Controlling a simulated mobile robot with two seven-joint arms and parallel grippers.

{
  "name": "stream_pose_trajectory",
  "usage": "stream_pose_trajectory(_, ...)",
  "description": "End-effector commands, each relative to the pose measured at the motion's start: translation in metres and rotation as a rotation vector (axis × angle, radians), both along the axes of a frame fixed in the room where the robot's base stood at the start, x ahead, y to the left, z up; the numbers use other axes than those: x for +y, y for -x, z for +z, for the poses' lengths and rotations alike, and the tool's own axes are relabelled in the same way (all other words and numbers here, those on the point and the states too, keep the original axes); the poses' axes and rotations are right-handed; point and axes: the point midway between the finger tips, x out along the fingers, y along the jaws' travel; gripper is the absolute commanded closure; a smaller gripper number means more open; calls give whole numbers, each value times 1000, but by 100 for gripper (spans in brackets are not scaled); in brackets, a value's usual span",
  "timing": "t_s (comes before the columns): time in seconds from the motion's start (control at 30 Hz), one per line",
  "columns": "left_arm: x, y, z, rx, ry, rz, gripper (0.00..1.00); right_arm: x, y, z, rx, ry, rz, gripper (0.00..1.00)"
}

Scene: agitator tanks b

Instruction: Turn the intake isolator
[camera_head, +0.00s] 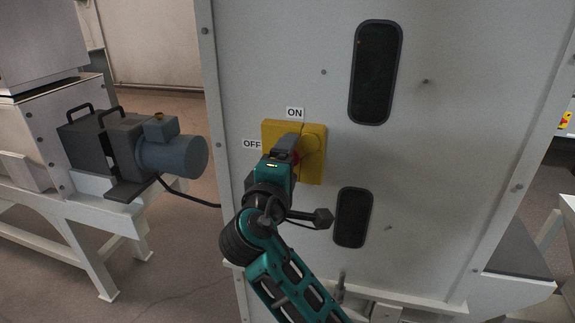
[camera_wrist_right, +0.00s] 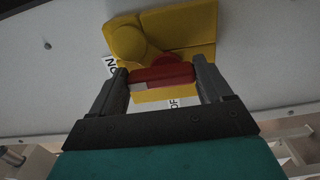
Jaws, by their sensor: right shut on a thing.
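The intake isolator is a yellow plate (camera_head: 313,169) on a pale grey cabinet panel, with an ON label (camera_head: 295,113) above it and an OFF label (camera_head: 252,144) to its left. Its red handle (camera_wrist_right: 163,75) shows between the two fingers in the right wrist view, below a round yellow boss (camera_wrist_right: 128,40). My right gripper (camera_head: 291,148) is at the plate, shut on the red handle. In the head view the gripper hides most of the handle, so its exact angle is hard to tell. My left gripper is not in view.
Two dark oval windows (camera_head: 376,72) (camera_head: 353,218) are set in the cabinet panel (camera_head: 270,60), right of the isolator. A blue-grey motor (camera_head: 172,155) with a black cable stands on a white frame (camera_head: 90,215) at the left. Floor shows between frame and cabinet.

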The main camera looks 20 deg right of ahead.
Motion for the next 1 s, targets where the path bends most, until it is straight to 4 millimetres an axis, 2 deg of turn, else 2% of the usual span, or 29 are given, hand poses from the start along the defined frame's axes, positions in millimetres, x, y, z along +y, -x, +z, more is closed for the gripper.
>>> stream_pose_trajectory(0.4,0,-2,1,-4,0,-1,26,0,0,-2,-2,-12,0,52)
stream_pose_trajectory(0.43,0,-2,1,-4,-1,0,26,0,0,-2,-2,-12,0,19)
stream_pose_trajectory(0.6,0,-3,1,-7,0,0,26,0,0,-1,-3,-9,0,2)
stream_pose_trajectory(0.63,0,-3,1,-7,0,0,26,0,0,-1,-3,-9,0,0)
stream_pose_trajectory(1.0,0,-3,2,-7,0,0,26,-1,-1,0,-3,-6,1,0)
